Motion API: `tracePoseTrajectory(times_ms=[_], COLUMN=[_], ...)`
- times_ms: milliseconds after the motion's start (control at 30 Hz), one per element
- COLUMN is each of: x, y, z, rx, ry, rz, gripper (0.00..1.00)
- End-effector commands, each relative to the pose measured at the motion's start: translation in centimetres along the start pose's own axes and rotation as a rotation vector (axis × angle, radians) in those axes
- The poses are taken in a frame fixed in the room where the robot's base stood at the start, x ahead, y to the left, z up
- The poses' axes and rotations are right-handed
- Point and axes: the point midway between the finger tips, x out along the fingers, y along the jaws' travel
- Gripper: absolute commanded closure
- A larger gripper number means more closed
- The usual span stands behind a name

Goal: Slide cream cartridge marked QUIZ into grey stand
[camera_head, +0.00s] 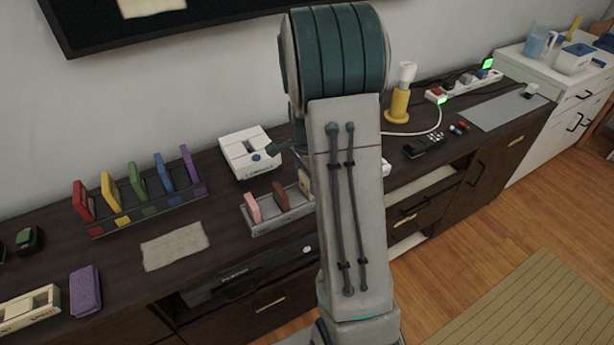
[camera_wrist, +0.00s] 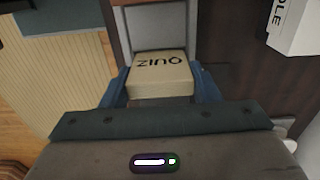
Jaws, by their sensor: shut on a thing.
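The cream cartridge marked QUIZ (camera_wrist: 160,75) is held between the blue fingers of my gripper (camera_wrist: 160,90) in the wrist view, its lettering upside down there. My gripper is shut on it. Just beyond it lies a grey channel, which looks like part of the grey stand (camera_wrist: 155,25); whether the cartridge touches it I cannot tell. In the head view, the grey stand (camera_head: 262,229) holds a pink cartridge (camera_head: 253,207) and a brown cartridge (camera_head: 281,196). A cream edge shows beside my arm, which hides the stand's right part and my gripper.
A white console (camera_head: 249,152) stands behind the stand. A rack of coloured cartridges (camera_head: 150,209), a beige cloth (camera_head: 174,246) and a purple block (camera_head: 85,291) are to the left. A yellow stand (camera_head: 397,104) and a power strip (camera_head: 464,85) are to the right.

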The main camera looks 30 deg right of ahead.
Motion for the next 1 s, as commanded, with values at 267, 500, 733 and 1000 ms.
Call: tracePoseTrajectory(times_ms=[267,500,733,1000], x=[0.8,1.4,1.4,1.2], y=[0.0,0.0,0.0,0.0], z=[0.0,0.0,0.0,0.0], rx=[0.000,0.000,0.000,0.000], ry=[0.000,0.000,0.000,0.000], rz=[0.000,0.000,0.000,-0.001], gripper=[0.67,0.67,0.19,0.19])
